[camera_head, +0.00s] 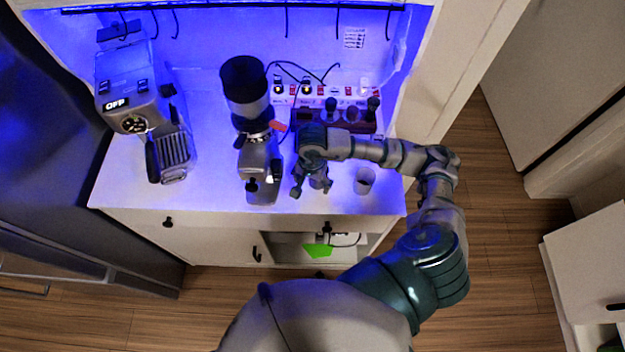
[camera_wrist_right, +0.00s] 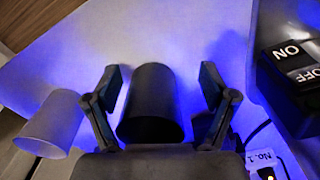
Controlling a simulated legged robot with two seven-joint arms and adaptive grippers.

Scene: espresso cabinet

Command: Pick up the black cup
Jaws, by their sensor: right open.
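The black cup (camera_wrist_right: 152,95) is in the right wrist view, between the two spread fingers of my right gripper (camera_wrist_right: 160,75). Clear gaps show on both sides of it, so the fingers do not appear to touch it. In the head view my right gripper (camera_head: 312,188) is open and points down over the white counter (camera_head: 222,195), to the right of the grinder. There it mostly hides the cup. My left gripper is not in view.
A pale cup (camera_head: 365,180) stands just right of my right gripper; it also shows in the wrist view (camera_wrist_right: 52,122). The grinder (camera_head: 247,92) stands close on the left, the espresso machine (camera_head: 133,93) farther left. A dark tool rack (camera_head: 352,116) and switch strip are behind.

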